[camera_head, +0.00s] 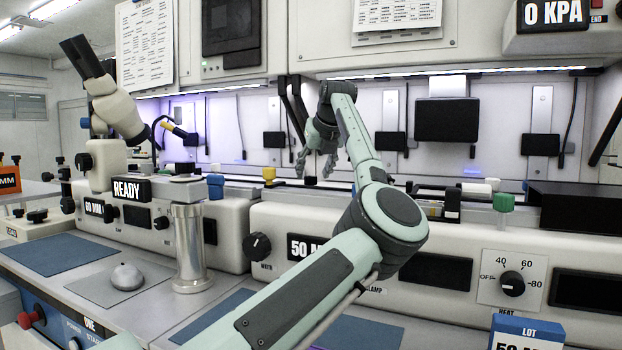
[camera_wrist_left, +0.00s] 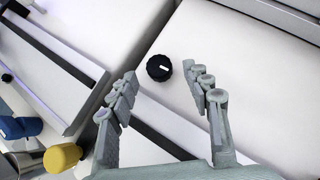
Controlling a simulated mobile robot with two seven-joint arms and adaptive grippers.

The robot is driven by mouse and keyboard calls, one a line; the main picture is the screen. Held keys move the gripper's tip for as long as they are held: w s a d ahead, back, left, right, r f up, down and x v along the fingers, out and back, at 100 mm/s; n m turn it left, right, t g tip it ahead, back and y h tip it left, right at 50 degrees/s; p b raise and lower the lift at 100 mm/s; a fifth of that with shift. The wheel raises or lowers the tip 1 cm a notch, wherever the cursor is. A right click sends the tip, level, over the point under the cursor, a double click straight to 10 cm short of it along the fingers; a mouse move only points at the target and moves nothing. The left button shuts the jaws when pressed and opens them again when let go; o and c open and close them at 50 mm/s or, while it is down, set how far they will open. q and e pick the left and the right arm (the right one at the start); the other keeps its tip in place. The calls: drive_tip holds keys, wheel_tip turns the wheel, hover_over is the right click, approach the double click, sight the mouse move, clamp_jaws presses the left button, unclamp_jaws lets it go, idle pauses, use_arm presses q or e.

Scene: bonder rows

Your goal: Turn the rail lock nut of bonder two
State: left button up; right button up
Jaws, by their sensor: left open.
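My left gripper (camera_head: 315,167) is open and empty, its fingers pointing down over the rear part of a white bonder (camera_head: 420,262) marked 50. In the left wrist view, a round black knob with a white mark (camera_wrist_left: 158,68) shows between the two open fingertips, on a white surface. The fingers do not appear to touch it. I cannot tell for sure that this knob is the rail lock nut. My right gripper is not in view.
A yellow cap (camera_head: 269,174) and a blue cap (camera_head: 215,187) stand left of the gripper; a green cap (camera_head: 503,202) stands to the right. A black width knob (camera_head: 257,246) and a heat dial (camera_head: 513,284) are on the bonder's front. A metal post (camera_head: 190,250) stands at left.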

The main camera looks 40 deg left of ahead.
sight(311, 178)
use_arm(q)
drive_tip(key=x, duration=0.3)
drive_tip(key=shift+w+a+f, duration=0.1)
drive_tip(key=shift+a+f, duration=0.1)
drive_tip(key=shift+w+a+f, duration=0.1)
drive_tip(key=shift+a+f, duration=0.05)
drive_tip(key=shift+f, duration=0.05)
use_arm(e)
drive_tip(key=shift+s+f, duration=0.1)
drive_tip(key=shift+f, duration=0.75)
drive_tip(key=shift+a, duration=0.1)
use_arm(q)
drive_tip(key=c, duration=0.4)
clamp_jaws()
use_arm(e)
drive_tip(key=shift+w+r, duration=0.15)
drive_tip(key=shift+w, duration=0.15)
